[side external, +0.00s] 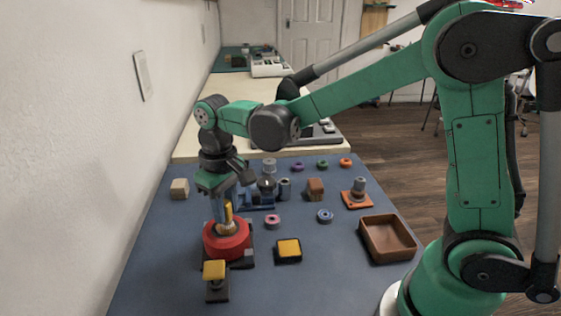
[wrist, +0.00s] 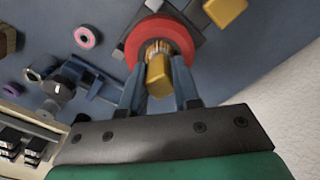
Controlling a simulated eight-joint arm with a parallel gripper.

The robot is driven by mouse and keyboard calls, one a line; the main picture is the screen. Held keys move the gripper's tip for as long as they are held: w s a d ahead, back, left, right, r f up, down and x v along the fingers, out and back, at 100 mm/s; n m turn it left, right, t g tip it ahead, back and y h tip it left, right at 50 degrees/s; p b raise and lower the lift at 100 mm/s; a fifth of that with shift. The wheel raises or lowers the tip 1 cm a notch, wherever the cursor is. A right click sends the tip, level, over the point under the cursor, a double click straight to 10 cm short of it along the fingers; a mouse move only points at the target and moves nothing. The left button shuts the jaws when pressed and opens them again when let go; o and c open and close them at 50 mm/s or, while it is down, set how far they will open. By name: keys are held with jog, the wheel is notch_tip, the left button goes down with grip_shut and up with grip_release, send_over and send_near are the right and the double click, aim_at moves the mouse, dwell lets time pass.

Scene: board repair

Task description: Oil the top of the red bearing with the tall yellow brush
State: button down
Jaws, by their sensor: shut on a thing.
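My gripper (side external: 224,202) is shut on the yellow brush (side external: 228,213) and holds it upright, bristles down. In the wrist view the brush's yellow handle (wrist: 158,80) sits between the two fingers, with the tan bristles beyond it. The red bearing (side external: 228,250) is a wide round ring on a dark base at the front left of the blue mat. The bristles are over the middle of its top and seem to meet it; exact contact cannot be told. In the wrist view the brush hides part of the red bearing (wrist: 134,42).
A yellow-topped block on a dark stand (side external: 215,272) is close in front of the bearing. A yellow pad in a black tray (side external: 288,249) lies to its right, a pink ring (side external: 272,222) behind. A brown tray (side external: 368,246) stands at right. Several small parts fill the back.

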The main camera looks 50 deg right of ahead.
jog(key=shift+s+a, duration=0.1)
jog(key=shift+s, duration=0.4)
jog(key=w, duration=0.4)
jog(key=shift+d+r, duration=0.2)
jog(key=shift+d, duration=0.2)
notch_tip(320, 180, up, 8)
jog(key=shift+f, duration=0.2)
